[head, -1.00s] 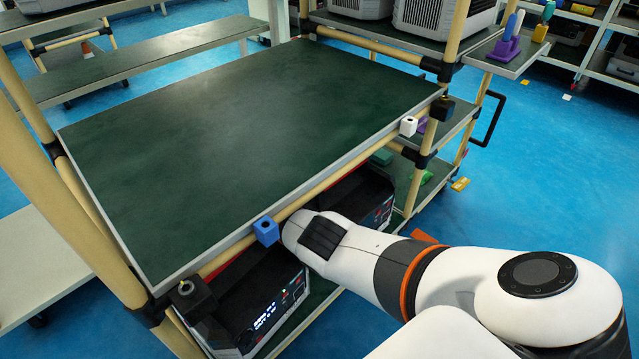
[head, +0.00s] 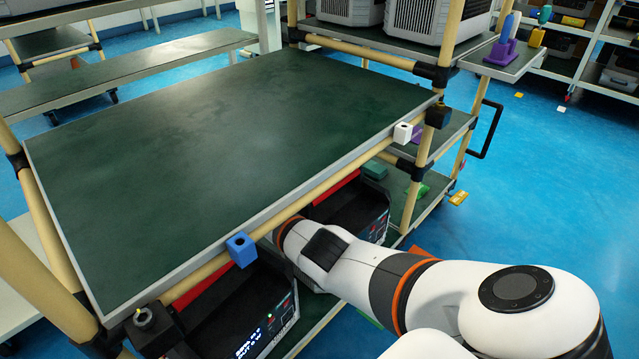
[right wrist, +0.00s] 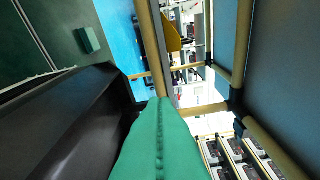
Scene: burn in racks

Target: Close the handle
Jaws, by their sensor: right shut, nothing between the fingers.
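My right arm (head: 375,270) reaches in from the lower right, and its far end goes under the green tabletop's front edge, so the gripper is hidden in the head view. In the right wrist view my right gripper (right wrist: 160,103) shows as two green fingers pressed together along a seam, with nothing between them. A large black surface (right wrist: 65,115) lies just left of the fingers; I cannot tell whether they touch. Two black devices with lit front panels, one at lower left (head: 262,338) and one farther right (head: 378,222), sit under the tabletop. No handle can be clearly made out on them. My left gripper is not in view.
The green tabletop (head: 230,140) is bare, with a tan pipe frame. A blue block (head: 241,250) and a white block (head: 402,132) sit on the front pipe. A black loop handle (head: 490,128) is on the rack's right side.

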